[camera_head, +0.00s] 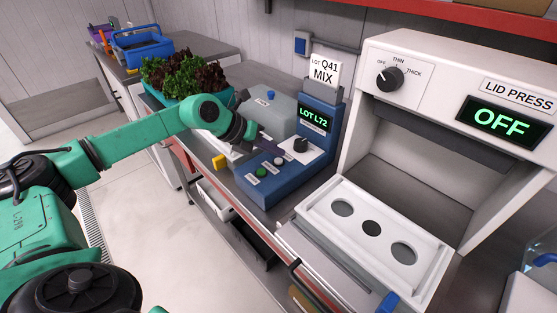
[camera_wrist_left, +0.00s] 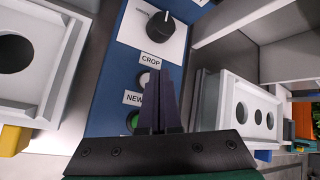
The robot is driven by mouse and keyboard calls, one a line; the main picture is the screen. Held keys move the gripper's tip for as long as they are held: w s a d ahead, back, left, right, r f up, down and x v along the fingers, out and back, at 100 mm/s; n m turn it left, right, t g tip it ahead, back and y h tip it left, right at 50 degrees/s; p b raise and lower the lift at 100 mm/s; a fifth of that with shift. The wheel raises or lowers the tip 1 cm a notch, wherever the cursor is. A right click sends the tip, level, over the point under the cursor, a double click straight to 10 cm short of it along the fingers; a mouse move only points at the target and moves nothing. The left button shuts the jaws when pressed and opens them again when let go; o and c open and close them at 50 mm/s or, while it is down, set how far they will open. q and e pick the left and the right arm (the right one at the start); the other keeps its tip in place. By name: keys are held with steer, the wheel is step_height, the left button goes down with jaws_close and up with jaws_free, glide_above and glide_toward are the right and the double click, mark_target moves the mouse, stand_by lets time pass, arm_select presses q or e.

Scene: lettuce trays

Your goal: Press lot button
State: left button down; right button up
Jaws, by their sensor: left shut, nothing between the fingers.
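The blue lot machine (camera_head: 262,195) stands on the counter. Its screen (camera_head: 313,119) reads "LOT L72" and a card (camera_head: 325,72) on top reads "LOT Q41 MIX". A green button (camera_head: 261,172) and a pale button (camera_head: 279,161) sit on its sloped front. In the wrist view the green button (camera_wrist_left: 132,121) is partly hidden by my fingers, beside a label starting "NEW"; the pale button (camera_wrist_left: 145,80) is beside "CROP". My left gripper (camera_wrist_left: 162,72) is shut and empty, over the panel near both buttons. I cannot tell whether it touches. My right gripper is out of view.
A black knob (camera_head: 300,145) rises behind the buttons. The lid press (camera_head: 396,54), reading "OFF", stands right, with a white holed tray (camera_head: 330,233) in front. A lettuce tray (camera_head: 156,97) is behind my left arm. Open floor lies left of the counter.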

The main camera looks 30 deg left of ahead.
arm_select(q)
steer(key=shift+f+b, duration=0.35)
steer(key=shift+f, duration=0.05)
steer(key=shift+f+b, duration=0.4)
steer(key=shift+f, duration=0.05)
stand_by(0.6)
steer(key=shift+r+p, duration=0.7)
steer(key=shift+r, duration=0.15)
steer(key=shift+r, duration=0.1)
step_height(320, 180, up, 5)
steer(key=p, duration=0.4)
